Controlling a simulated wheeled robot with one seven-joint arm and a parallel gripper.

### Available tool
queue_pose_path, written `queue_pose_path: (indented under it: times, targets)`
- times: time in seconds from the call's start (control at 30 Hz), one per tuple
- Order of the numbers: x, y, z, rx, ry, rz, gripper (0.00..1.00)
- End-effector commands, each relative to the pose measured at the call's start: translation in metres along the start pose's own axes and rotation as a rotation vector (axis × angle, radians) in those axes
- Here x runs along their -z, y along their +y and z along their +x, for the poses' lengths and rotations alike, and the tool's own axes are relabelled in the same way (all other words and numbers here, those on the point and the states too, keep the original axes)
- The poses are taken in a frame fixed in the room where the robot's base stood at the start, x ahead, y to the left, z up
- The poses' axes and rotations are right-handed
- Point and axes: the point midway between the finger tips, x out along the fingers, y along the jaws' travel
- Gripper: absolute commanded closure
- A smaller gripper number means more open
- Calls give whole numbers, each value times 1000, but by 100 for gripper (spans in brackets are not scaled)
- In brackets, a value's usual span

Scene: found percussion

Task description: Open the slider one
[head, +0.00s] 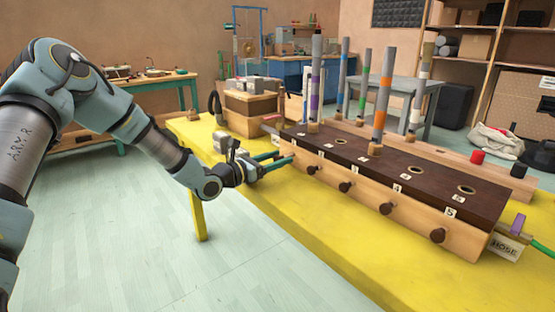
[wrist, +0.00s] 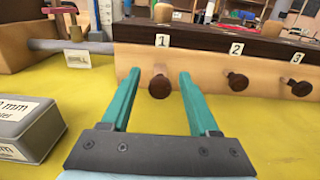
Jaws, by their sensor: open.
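Slider one shows in the wrist view as a dark round knob (wrist: 159,87) under the label 1 (wrist: 162,40), on the front of a long wooden box (head: 465,238) with a dark top. In the head view my gripper hides this knob. My gripper (head: 283,158) is open and empty at the box's left end. In the wrist view its two green fingers (wrist: 158,78) lie on either side of knob one, with space between each finger and the knob. I cannot tell whether the fingertips reach past the knob.
Knob two (wrist: 237,82) and knob three (wrist: 301,88) stand to the right of knob one. Several striped tubes, such as an orange-banded one (head: 384,95), rise from and behind the box. A grey labelled tin (wrist: 30,128) lies left of my gripper on the yellow table (head: 330,240).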

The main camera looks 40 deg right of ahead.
Motion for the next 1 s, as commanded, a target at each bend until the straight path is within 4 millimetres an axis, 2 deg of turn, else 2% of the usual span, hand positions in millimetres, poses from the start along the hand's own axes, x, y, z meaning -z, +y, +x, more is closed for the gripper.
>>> queue_pose_path:
  times: [0.17,0.27,0.7,0.83,1.0]
  targets:
    - [0,0,-3,-1,0,0,39]
    - [0,1,-13,-2,1,0,39]
    - [0,1,-93,-2,1,1,39]
    - [1,0,-104,-1,1,0,39]
    - [0,0,-109,0,0,0,39]
